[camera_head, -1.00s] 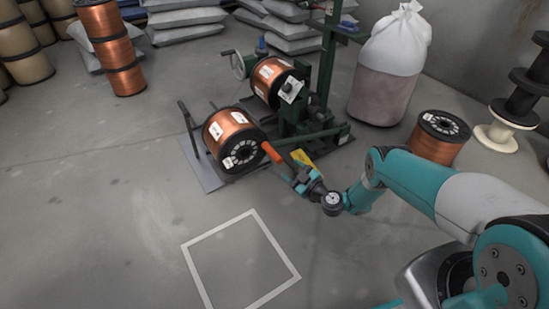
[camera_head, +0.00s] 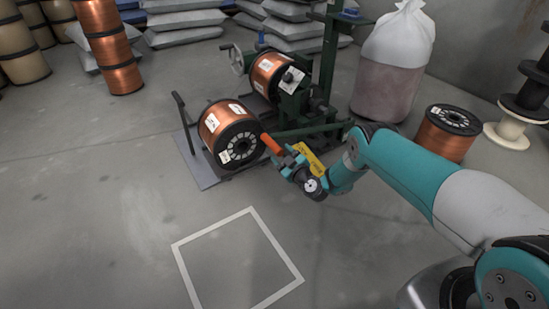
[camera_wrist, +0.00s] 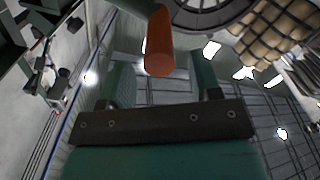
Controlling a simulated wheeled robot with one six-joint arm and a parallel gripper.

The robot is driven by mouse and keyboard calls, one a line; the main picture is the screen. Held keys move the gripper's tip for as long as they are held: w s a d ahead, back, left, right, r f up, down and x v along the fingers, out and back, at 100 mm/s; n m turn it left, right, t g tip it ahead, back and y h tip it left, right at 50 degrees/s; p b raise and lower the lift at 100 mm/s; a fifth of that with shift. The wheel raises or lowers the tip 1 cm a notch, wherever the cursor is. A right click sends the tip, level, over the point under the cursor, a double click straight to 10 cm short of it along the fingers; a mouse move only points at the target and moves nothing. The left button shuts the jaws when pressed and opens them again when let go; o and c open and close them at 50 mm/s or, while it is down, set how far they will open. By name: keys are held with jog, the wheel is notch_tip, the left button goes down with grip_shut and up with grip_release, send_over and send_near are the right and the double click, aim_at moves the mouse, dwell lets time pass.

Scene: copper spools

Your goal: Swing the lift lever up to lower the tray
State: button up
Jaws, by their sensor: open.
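The lift lever's orange handle (camera_head: 270,143) sticks out to the right of the lower copper spool (camera_head: 229,129) on the green machine. In the wrist view the orange handle (camera_wrist: 159,45) points towards the camera between my open fingers, with space on both sides. My gripper (camera_head: 284,157) is open at the near end of the handle, and I cannot tell if it touches. The fingers also frame the handle in the wrist view (camera_wrist: 162,80). The grey tray plate (camera_head: 206,176) lies low beneath the lower spool; its far part is hidden.
A yellow plate (camera_head: 310,163) sits just right of my gripper. A second spool (camera_head: 270,76) is mounted higher on the machine. A white sack (camera_head: 393,62) and a copper spool (camera_head: 446,132) stand right. The floor around the white square outline (camera_head: 186,267) is clear.

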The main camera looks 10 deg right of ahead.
aim_at(275, 147)
jog(key=b+x, duration=0.1)
jog(key=x, duration=0.1)
jog(key=b+x, duration=0.1)
jog(key=x, duration=0.1)
jog(key=shift+f, duration=0.2)
jog(key=shift+w+a+r+b, duration=0.2)
jog(key=shift+w+b, duration=0.15)
jog(key=shift+w, duration=0.2)
